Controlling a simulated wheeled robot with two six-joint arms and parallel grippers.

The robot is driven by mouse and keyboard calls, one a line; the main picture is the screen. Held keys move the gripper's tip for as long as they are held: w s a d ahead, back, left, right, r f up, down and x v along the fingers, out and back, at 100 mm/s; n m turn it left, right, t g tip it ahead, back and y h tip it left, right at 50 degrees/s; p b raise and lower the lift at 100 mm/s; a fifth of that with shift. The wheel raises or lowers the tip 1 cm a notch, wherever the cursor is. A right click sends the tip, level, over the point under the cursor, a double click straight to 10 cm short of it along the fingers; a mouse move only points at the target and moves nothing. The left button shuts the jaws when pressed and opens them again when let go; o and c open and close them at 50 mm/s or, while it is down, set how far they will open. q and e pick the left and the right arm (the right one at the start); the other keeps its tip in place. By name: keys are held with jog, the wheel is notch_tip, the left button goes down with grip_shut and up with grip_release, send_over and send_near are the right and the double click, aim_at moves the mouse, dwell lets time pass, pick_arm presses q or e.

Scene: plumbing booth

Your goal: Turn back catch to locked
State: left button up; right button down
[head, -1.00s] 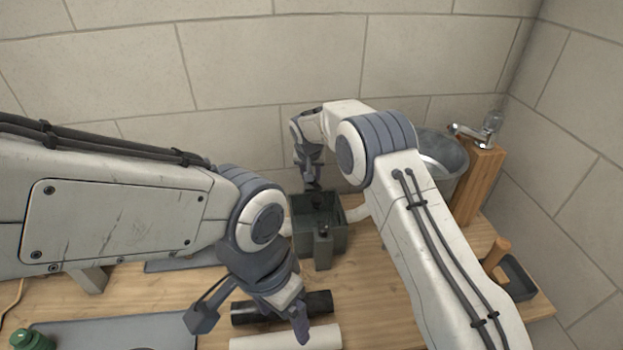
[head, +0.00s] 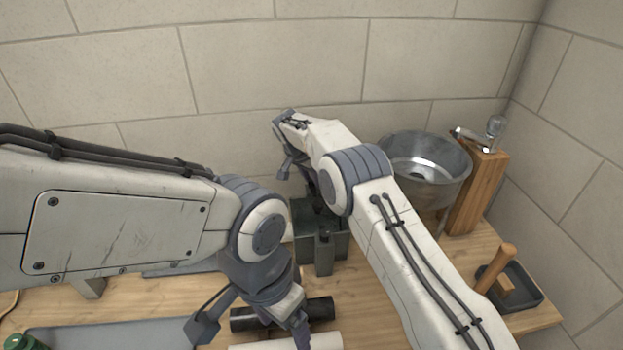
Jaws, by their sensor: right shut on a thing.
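A dark grey-green box (head: 318,255) stands near the wall, with an upright block-like catch (head: 325,238) on its front side. My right gripper (head: 285,168) is at the back left of the box, partly hidden by my own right arm. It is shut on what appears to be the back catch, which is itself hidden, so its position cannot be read. My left gripper (head: 252,328) is open and empty in front of the box, its fingers spread wide above the bench.
A dark pipe (head: 318,309) and a white pipe (head: 325,341) lie in front of the box. A metal basin (head: 432,165) and a tap on a wooden post (head: 478,190) stand right. A small dark tray (head: 520,287) holds a wooden-handled tool. The wall is close behind.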

dwell(0.3)
jog(key=c, duration=0.5)
grip_release()
jog(key=b+v, duration=0.1)
jog(key=v, duration=0.9)
jog(key=shift+a+r+b, duration=0.1)
jog(key=shift+r+b, duration=0.1)
jog(key=shift+b, duration=0.1)
jog(key=shift+s, duration=0.1)
